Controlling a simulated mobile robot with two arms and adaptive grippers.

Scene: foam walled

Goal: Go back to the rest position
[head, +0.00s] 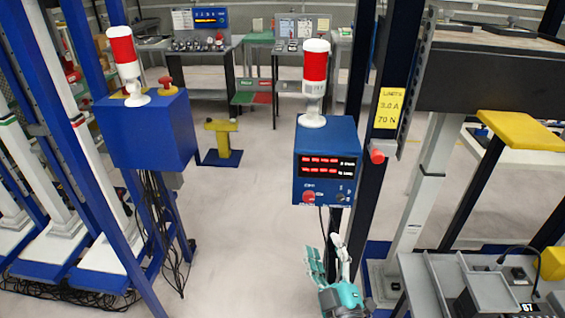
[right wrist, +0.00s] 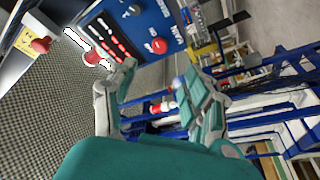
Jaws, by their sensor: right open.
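My right gripper (head: 328,262) shows at the lower middle of the head view, below the blue control box (head: 325,168) with red displays. Its two fingers stand apart and nothing is between them. In the right wrist view the open fingers of my right gripper (right wrist: 150,100) frame only distant background. The blue control box (right wrist: 122,30) appears at the top of that view, beyond the fingers. My left gripper is in neither view.
A second blue box (head: 147,130) on a stand is at the left, with cables hanging down. A grey bench (head: 440,285) stands at the lower right. A yellow post (head: 222,140) stands on the floor. The middle floor (head: 245,235) is clear.

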